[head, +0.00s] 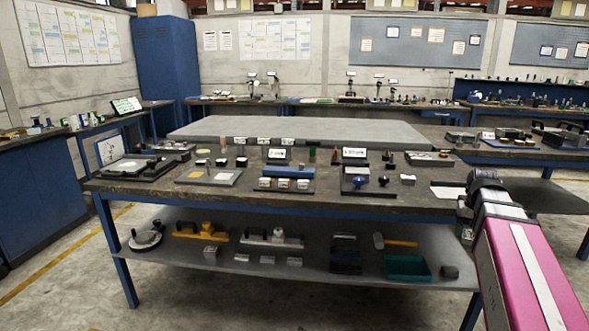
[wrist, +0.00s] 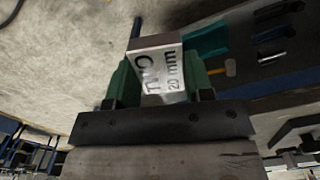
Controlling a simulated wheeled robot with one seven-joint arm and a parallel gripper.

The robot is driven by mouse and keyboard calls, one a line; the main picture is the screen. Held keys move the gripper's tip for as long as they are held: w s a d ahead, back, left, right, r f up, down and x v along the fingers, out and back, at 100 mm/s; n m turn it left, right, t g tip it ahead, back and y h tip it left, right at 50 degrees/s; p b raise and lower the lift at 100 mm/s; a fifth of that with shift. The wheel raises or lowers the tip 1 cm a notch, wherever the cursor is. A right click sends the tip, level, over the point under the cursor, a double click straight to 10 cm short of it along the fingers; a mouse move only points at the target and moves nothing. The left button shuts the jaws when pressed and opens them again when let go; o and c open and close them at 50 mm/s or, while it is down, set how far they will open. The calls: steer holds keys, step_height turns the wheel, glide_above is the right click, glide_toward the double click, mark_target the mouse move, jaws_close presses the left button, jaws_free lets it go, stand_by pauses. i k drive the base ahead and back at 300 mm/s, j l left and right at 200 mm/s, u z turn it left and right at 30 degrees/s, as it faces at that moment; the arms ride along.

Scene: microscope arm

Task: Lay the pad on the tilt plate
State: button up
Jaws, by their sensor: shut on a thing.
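My gripper (wrist: 160,78) is shut on a silvery block (wrist: 163,70) in the wrist view. The block is marked "20 mm" and sits between two green-faced fingers. It is held in the air, with the floor and bench beyond it. In the head view my arm reaches in from the right, and the fingers and block cannot be made out. A dark plate-like fixture (head: 125,168) with a pale top lies at the bench's left end. I cannot tell whether it is the tilt plate. A dark board (head: 208,181) bears a yellowish and a grey flat square.
A grey slab (head: 300,131) lies behind. The lower shelf holds a green tray (head: 407,267), also in the wrist view (wrist: 206,42), and a yellow-handled hammer (head: 400,243).

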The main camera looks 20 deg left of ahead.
mark_target(135, 161)
steer(key=k+j, duration=0.1)
steer(key=j, duration=0.85)
steer(key=k+j+u, duration=0.1)
steer(key=j, duration=0.9)
